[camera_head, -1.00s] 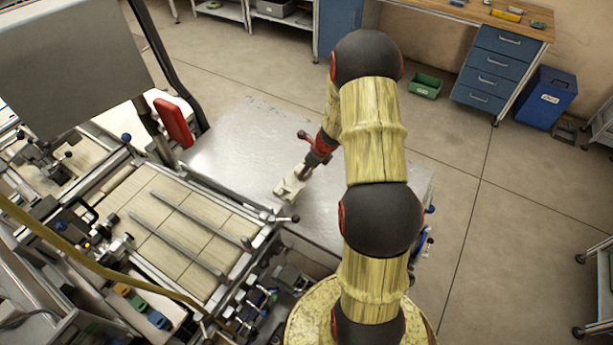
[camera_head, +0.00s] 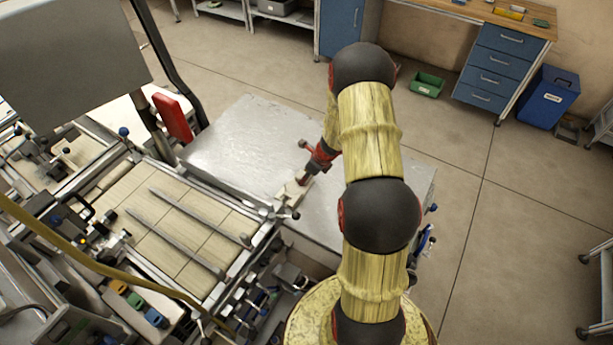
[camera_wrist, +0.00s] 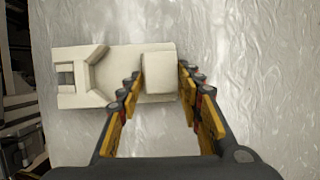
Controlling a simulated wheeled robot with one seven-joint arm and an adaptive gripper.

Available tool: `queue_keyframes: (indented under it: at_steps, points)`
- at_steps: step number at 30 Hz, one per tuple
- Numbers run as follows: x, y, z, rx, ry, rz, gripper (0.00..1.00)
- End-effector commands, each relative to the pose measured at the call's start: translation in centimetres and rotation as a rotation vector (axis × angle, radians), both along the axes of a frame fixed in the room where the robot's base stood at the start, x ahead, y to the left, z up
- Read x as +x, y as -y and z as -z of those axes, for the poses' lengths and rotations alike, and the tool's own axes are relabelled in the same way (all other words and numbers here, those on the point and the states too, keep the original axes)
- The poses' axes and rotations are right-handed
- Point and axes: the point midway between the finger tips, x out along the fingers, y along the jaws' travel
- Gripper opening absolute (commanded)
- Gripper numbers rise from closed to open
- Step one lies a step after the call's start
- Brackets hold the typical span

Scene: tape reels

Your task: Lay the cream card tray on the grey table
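The cream card tray (camera_head: 291,194) is at the near edge of the grey table (camera_head: 245,145), close to the workbench. In the wrist view the tray (camera_wrist: 105,75) looks flat, with a raised block at its right end and a notched left end. My gripper (camera_wrist: 160,72) has one fingertip at each side of that block, close against it, and looks shut on it. My gripper (camera_head: 303,179) reaches down to the tray from the upper right in the head view. Whether the tray's underside touches the table cannot be told.
A workbench with a slatted bed (camera_head: 185,225) and clamps adjoins the table's near left side. A red panel (camera_head: 172,117) stands at its left corner. The table's middle and far part are bare. A green bin (camera_head: 427,84) sits on the floor beyond.

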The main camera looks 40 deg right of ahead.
Motion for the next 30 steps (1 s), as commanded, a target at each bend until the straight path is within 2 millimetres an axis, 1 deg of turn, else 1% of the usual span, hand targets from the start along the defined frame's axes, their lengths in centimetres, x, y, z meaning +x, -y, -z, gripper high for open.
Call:
queue_keyframes:
  at_steps: [1,7,15,18,20,23,30]
  points:
    - [0.0,0.0,-0.1,-0.001,0.0,0.0,0.4]
    - [0.0,0.0,-0.1,0.0,0.0,0.0,0.51]
    - [0.0,0.0,-0.1,0.0,0.0,0.0,0.51]
    - [0.0,0.0,-0.5,-0.001,0.001,0.0,0.51]
    - [-0.2,0.1,-1.2,-0.001,0.002,0.001,0.51]
    - [-0.8,0.3,-2.8,-0.002,0.003,0.001,0.51]
    - [-2.7,0.8,-7.5,-0.002,0.003,0.001,0.51]
